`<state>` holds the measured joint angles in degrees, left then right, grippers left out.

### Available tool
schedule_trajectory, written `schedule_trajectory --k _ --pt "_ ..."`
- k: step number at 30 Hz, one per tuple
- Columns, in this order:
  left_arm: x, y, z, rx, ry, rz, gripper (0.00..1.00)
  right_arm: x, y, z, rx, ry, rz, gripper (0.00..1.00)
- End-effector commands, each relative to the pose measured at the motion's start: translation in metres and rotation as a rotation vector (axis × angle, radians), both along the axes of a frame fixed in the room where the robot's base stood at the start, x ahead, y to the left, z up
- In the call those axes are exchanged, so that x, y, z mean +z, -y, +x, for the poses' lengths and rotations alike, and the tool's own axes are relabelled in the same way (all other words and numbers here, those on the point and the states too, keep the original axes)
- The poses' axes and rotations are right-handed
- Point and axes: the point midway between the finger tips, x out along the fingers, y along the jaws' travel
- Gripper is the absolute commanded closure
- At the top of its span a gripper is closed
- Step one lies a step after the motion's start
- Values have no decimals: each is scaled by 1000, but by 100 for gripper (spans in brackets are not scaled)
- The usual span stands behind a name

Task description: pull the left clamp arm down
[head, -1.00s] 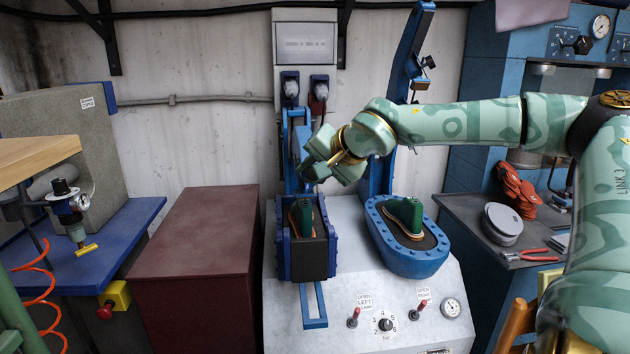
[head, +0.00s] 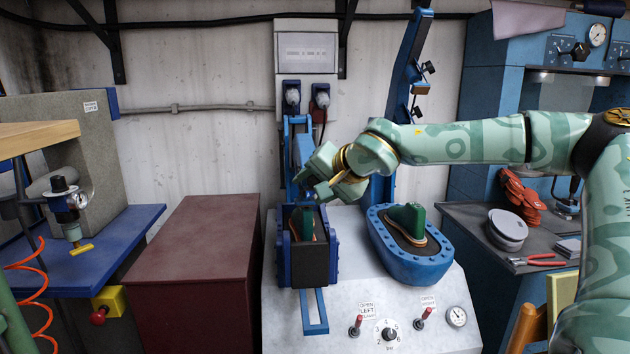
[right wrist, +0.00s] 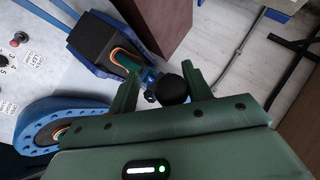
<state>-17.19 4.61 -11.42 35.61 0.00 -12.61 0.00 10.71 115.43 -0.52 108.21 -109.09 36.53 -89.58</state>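The left clamp arm (head: 304,150) is a blue bar on a blue frame at the back of the press. It reaches low, toward the green last (head: 303,222) in the left box-shaped station (head: 316,262). My right gripper (head: 310,188) is in front of it, just above that last. In the right wrist view, my open gripper fingers (right wrist: 158,72) stand on either side of a black round knob (right wrist: 172,88) beside a blue part. A gap shows between the left finger and the knob; contact on the right is unclear. My left gripper is not in view.
The right clamp arm (head: 408,62) stands raised above the right oval station (head: 410,258). Two red-tipped levers (head: 355,325) and a dial are on the sloping front panel. A dark red cabinet (head: 195,255) stands left of the press.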

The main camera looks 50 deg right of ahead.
Motion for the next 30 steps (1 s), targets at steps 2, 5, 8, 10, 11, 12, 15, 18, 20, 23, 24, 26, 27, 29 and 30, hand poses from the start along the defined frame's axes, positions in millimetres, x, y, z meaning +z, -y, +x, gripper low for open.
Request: schedule_trajectory --k 2,5,8,10,11,12,15,18,20,23,24,26,27,29,30 --pt "0 0 0 0 -1 0 38 -2 0 0 -1 -4 0 55" --pt "0 -1 0 0 -1 1 38 0 0 0 -1 0 -2 55" --pt "0 -1 0 0 -1 1 38 2 1 0 0 4 -3 55" --pt "1 -1 0 0 0 1 38 5 1 -1 0 7 -4 55" --pt "2 -1 1 -1 2 0 38 6 1 -2 -1 8 -5 55" --pt "4 -1 2 -1 4 1 38 9 0 -5 0 9 -4 55" --pt "12 -1 6 -1 14 1 38 22 -1 -17 1 16 -5 55" --pt "23 0 11 -1 27 0 38 37 -3 -36 1 18 -4 55" --pt "30 0 14 -1 34 0 38 47 -4 -49 2 19 -4 55" --pt "41 0 19 -1 46 0 38 61 -5 -71 1 17 -5 55" --pt "44 0 21 -1 50 0 38 67 -6 -80 0 16 -8 55" --pt "50 0 23 -1 55 -1 38 74 -7 -93 -1 12 -6 55" --pt "52 0 24 -1 57 0 38 78 -8 -101 0 11 -7 55" --pt "56 0 25 -1 61 -1 38 84 -8 -111 0 10 -6 55" --pt "58 0 26 -1 62 -1 38 86 -9 -117 0 8 -3 55"
